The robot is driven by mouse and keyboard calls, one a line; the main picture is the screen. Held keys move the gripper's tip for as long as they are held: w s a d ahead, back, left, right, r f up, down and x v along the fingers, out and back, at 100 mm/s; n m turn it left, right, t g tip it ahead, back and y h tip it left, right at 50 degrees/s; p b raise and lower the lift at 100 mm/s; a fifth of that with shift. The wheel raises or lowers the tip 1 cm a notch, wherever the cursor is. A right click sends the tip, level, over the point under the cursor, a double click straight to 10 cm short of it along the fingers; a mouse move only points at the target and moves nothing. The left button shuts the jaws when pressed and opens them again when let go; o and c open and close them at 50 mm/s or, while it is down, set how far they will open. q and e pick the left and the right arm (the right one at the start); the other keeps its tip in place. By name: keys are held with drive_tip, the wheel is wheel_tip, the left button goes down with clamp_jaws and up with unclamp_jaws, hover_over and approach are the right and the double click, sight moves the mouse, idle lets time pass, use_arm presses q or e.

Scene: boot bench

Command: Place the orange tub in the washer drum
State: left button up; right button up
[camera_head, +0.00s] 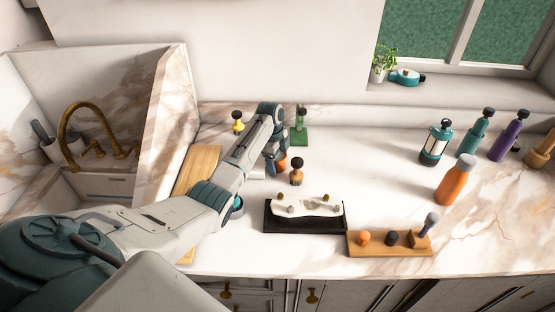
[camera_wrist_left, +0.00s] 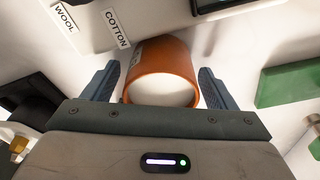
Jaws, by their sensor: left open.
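The orange tub (camera_wrist_left: 160,62) sits between the two fingers of my left gripper (camera_wrist_left: 160,76) in the left wrist view. White shows inside its round opening. The fingers are open, one on each side, with a gap visible at the right finger. In the head view my left gripper (camera_head: 276,165) is low over the counter, and a bit of orange (camera_head: 283,163) shows beside it, mostly hidden by the arm. I cannot make out a washer drum in either view. My right gripper is not in view.
Labels reading WOOL (camera_wrist_left: 65,18) and COTTON (camera_wrist_left: 116,29) lie near the tub. An orange bottle (camera_head: 455,180) is farther right, with clear counter between.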

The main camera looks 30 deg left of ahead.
use_arm(q)
drive_tip(key=shift+f, duration=0.1)
drive_tip(key=c, duration=1.1)
